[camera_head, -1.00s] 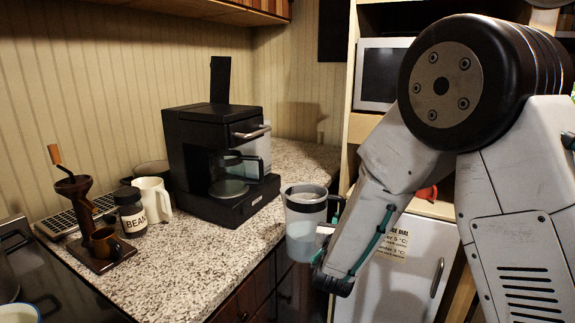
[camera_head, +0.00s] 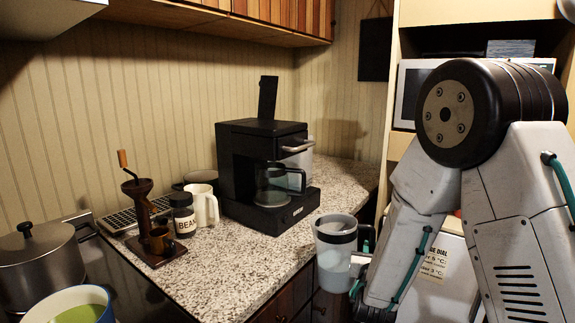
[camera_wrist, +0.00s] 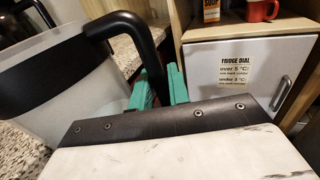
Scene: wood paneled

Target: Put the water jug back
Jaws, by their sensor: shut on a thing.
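The water jug (camera_head: 334,262) is a clear, whitish pitcher with a dark rim band and a black handle. It is held upright off the counter's front right edge in the head view. In the wrist view the jug (camera_wrist: 62,98) fills the left side. My gripper (camera_wrist: 158,88) has teal fingers shut on the jug's black handle. In the head view my arm hides most of the gripper. The black coffee maker (camera_head: 262,170) stands on the counter with a glass carafe (camera_head: 277,187) in it and its lid raised.
The speckled counter (camera_head: 235,252) has bare room in front of the coffee maker. A white mug (camera_head: 205,207), a bean jar (camera_head: 183,216) and a wooden grinder (camera_head: 150,235) stand to its left. A pot (camera_head: 40,268) is at far left. A white fridge (camera_wrist: 240,75) stands right.

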